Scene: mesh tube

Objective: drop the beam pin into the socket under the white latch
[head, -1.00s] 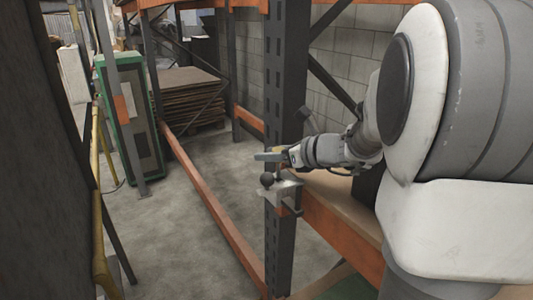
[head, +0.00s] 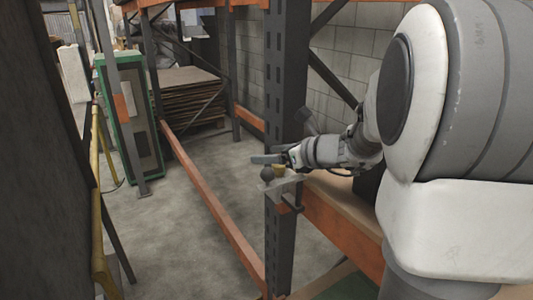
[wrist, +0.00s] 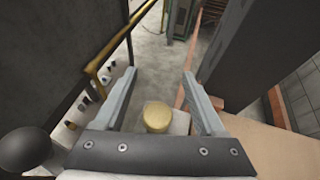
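My gripper (head: 262,158) is at the end of the arm, just above the upright post's bracket; its midpoint between the fingertips shows in the wrist view (wrist: 158,73). Its fingers are wide apart with nothing between the tips. The brass-coloured pin head (head: 279,169) stands on the bracket, below the gripper. In the wrist view the round pin top (wrist: 157,117) shows between the fingers' bases, apart from both. The pale latch piece (head: 283,184) lies around and below the pin; part of it shows in the wrist view (wrist: 181,122). The socket and the pin's lower part are hidden.
A dark ball knob (head: 266,173) sits on the bracket, left of the pin; it also shows in the wrist view (wrist: 25,148). The dark rack post (head: 287,70) rises close behind. An orange beam (head: 345,238) runs right. Floor space left of the post is clear.

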